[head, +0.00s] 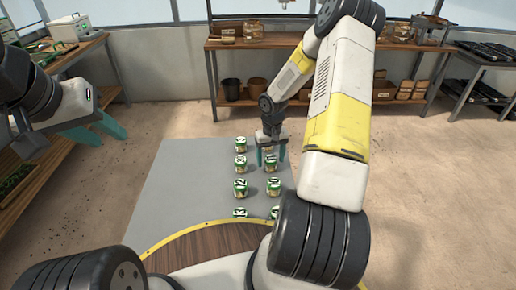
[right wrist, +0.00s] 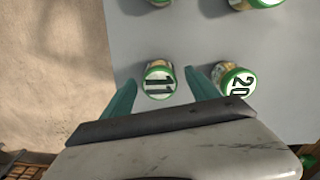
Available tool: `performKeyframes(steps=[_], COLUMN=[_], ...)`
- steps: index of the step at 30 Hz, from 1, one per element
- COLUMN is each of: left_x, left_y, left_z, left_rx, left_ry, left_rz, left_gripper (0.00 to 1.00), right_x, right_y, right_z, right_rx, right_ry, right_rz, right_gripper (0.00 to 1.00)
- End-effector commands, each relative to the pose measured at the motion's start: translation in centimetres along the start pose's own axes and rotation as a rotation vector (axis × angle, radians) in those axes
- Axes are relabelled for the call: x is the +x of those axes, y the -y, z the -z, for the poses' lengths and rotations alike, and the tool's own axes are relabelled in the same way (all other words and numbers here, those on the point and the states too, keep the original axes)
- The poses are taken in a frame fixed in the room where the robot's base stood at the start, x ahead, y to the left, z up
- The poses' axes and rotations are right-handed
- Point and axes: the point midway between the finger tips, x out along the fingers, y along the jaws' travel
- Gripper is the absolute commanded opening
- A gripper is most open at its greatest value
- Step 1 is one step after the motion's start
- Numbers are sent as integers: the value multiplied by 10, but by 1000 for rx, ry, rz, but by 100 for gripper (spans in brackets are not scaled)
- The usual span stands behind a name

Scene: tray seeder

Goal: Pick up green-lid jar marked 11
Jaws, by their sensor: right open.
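The green-lid jar marked 11 (right wrist: 160,84) stands upright on the grey mat in the right wrist view, its number readable on the white lid. My right gripper (right wrist: 160,77) is open, with one teal finger on each side of the jar in that view; I cannot tell how far above it they are. In the head view the right gripper (head: 270,162) hangs over the far right of the jars and partly hides the farthest one there. My left gripper (head: 111,140) is open and empty at the left, away from the jars.
A jar marked 20 (right wrist: 236,82) stands close beside the right finger in the wrist view. Several more green-lid jars, such as this one (head: 240,187), stand in two columns on the grey mat (head: 185,185). A wooden shelf (head: 225,96) with pots stands behind.

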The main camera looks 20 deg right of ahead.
Motion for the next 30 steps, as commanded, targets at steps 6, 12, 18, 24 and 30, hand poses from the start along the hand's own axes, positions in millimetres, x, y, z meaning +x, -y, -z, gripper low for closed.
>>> performKeyframes(steps=[6,12,18,24,30], left_x=[0,0,0,0,0], left_y=[0,0,0,0,0], left_z=[0,0,0,0,0], left_rx=[0,0,0,0,0], left_ry=[0,0,0,0,0], left_rz=[0,0,0,0,0], left_gripper=[36,36,36,36,36], right_x=[19,20,19,19,17], right_y=[-1,-1,-1,-1,-1], right_z=[1,1,0,0,1], right_rx=[1,1,1,1,1], right_ry=[-2,-2,-2,-2,-3], right_rz=[-1,-1,-2,-2,-2], right_gripper=[69,69,30,1,1])
